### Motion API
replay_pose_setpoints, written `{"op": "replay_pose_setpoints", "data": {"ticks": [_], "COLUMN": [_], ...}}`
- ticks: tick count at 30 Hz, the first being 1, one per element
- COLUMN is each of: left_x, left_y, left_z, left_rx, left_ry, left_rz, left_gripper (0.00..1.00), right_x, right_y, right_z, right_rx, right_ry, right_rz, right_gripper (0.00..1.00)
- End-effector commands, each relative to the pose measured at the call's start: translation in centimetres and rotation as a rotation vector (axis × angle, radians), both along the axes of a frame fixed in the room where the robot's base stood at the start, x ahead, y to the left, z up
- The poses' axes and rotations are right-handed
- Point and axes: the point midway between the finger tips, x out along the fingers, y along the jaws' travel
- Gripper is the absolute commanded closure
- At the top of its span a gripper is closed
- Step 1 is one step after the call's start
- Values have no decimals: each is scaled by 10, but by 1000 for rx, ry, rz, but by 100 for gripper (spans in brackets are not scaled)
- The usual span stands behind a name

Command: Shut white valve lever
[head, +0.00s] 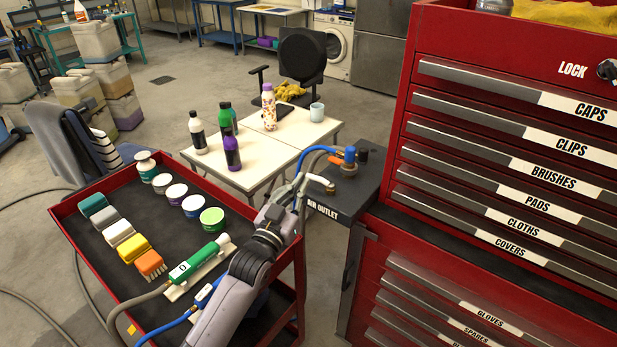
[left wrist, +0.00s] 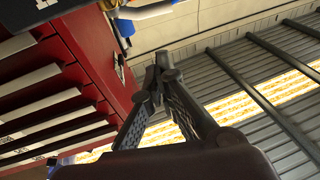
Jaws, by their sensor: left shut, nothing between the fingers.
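The dark outlet block (head: 335,197) labelled AIR OUTLET juts out beside the red cabinet. My left gripper (head: 291,193) is close to the left side of the block. In the left wrist view my left gripper (left wrist: 163,72) has its fingertips together, holding nothing. My right gripper is not in view.
The red cabinet (head: 480,165) with labelled drawers fills the right. A red cart (head: 85,230) with brushes, tubs and a green hose handle (head: 198,262) lies under my left arm. A blue hose (head: 303,157) loops near the block. A pale table (head: 222,172) with bottles stands behind.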

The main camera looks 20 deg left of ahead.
Motion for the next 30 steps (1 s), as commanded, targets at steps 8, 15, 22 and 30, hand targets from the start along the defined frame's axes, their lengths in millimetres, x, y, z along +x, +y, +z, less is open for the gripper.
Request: {"op": "replay_pose_setpoints", "data": {"ticks": [8,15,22,30], "left_x": [35,45,46,49], "left_y": [-6,-7,-7,-6], "left_z": [-12,-19,-21,-23], "left_rx": [0,0,0,7], "left_ry": [3,1,1,-3], "left_rz": [0,0,-1,-25], "left_gripper": [100,100,100,100], "right_x": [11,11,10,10], "right_y": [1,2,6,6], "right_z": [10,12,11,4], "right_rx": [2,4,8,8], "right_ry": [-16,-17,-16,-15], "right_rz": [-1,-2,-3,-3], "right_gripper": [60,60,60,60]}}
